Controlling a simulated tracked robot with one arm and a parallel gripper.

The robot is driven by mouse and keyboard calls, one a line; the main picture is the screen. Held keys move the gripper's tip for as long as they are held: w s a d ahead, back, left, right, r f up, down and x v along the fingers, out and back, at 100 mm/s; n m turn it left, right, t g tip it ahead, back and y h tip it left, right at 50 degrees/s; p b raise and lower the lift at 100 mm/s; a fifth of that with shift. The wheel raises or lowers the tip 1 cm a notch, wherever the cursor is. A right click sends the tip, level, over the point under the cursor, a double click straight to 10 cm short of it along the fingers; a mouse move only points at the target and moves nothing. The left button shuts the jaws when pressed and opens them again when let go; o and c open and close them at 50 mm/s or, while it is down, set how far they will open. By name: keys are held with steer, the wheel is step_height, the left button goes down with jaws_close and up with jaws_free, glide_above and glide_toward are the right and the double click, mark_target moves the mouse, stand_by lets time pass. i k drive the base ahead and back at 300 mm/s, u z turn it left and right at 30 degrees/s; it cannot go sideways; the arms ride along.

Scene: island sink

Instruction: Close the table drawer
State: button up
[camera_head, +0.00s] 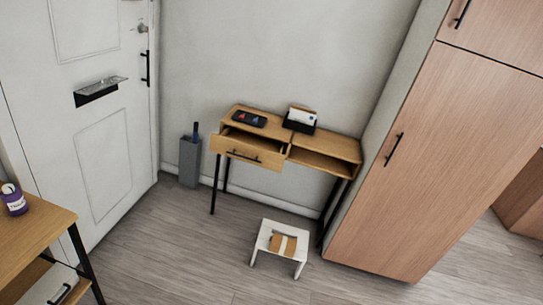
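A small wooden table (335,143) with thin black legs stands against the far wall, left of a tall wooden cabinet. Its drawer (246,152) is on the left side and is pulled out toward me, with a dark bar handle on its front. To the right of the drawer is an open shelf compartment. A dark flat device (248,118) and a black holder (300,122) with white paper lie on the table top. My gripper is not in view, and the table is some distance away.
A white stool (280,245) with a brown item on it stands before the table's right half. The tall cabinet (430,160) is to the right. A grey bin (190,162) stands left. Another table (30,235) is at lower left. Floor before the drawer is clear.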

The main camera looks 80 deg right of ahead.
mark_target(259, 150)
steer(key=z, duration=2.1)
steer(key=i, duration=2.35)
steer(key=u, duration=0.6)
